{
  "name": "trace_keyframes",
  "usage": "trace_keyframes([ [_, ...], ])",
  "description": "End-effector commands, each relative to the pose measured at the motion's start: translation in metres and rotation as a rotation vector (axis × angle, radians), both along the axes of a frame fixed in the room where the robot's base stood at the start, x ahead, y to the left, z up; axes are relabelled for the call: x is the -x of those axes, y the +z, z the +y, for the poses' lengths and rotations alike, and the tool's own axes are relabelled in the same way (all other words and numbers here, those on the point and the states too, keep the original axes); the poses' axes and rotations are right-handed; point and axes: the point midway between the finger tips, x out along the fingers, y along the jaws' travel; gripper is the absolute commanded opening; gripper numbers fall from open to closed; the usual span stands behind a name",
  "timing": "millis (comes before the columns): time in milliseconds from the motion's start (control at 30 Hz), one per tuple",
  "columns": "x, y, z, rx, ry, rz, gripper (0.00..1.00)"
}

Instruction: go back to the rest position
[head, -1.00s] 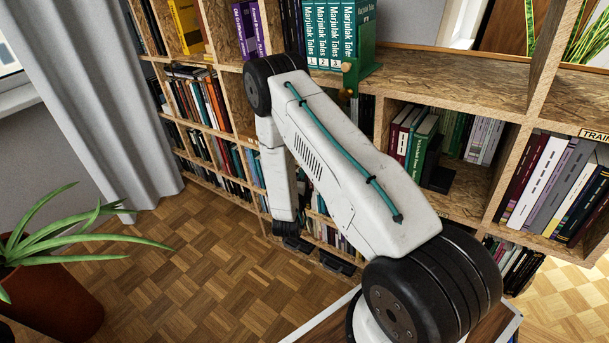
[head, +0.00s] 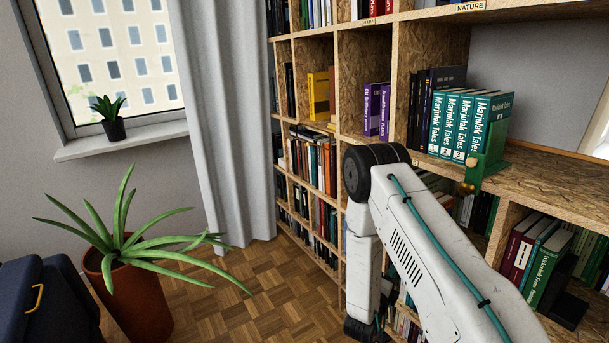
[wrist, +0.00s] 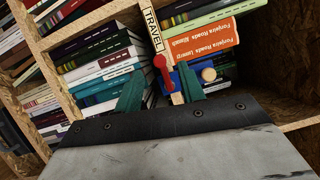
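My arm reaches from the lower right of the head view, bends at a black joint and hangs down in front of the bookcase. My gripper (head: 372,328) is at the bottom of that view, partly cut off by the frame edge. In the wrist view my gripper (wrist: 160,90) shows two teal fingers standing apart, with no object clearly held between them. A red-knobbed piece (wrist: 163,64) and a blue object (wrist: 185,80) show beyond the fingers, in front of shelved books.
An OSB bookcase (head: 372,90) fills the middle and right. Teal Marjulak Tales volumes (head: 458,125) stand beside a green bookend (head: 490,150). A potted plant (head: 135,295) and a dark blue piece with a yellow handle (head: 45,305) are at left. Parquet floor (head: 262,290) is clear between.

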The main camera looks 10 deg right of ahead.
Motion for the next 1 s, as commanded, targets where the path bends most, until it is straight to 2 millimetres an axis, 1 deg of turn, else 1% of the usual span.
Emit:
trace_keyframes([
  [67,0.001,-0.006,-0.001,0.012,-0.005,0.059,0.39],
  [133,0.002,-0.025,0.0,-0.006,-0.001,0.177,0.39],
  [167,0.004,-0.036,0.001,-0.018,0.007,0.247,0.39],
  [233,0.015,-0.069,0.008,-0.058,0.047,0.446,0.39],
  [300,0.022,-0.091,0.021,-0.102,0.119,0.645,0.39],
  [367,0.024,-0.098,0.036,-0.138,0.201,0.798,0.39],
  [400,0.024,-0.098,0.047,-0.158,0.264,0.892,0.39],
  [467,0.025,-0.092,0.065,-0.181,0.371,1.02,0.39],
  [500,0.026,-0.083,0.077,-0.191,0.45,1.098,0.39],
  [567,0.028,-0.066,0.095,-0.194,0.577,1.207,0.39],
  [600,0.031,-0.053,0.107,-0.192,0.663,1.27,0.39],
  [667,0.037,-0.03,0.122,-0.179,0.789,1.354,0.39],
  [700,0.042,-0.015,0.131,-0.165,0.871,1.402,0.39],
  [767,0.05,0.011,0.143,-0.14,0.99,1.466,0.39],
  [833,0.063,0.042,0.154,-0.102,1.122,1.531,0.39],
  [867,0.069,0.055,0.158,-0.083,1.178,1.556,0.39],
  [900,0.077,0.073,0.162,-0.057,1.248,1.585,0.39],
  [967,0.091,0.101,0.167,-0.013,1.349,1.626,0.39],
  [1000,0.1,0.118,0.17,0.017,1.412,1.651,0.39],
])
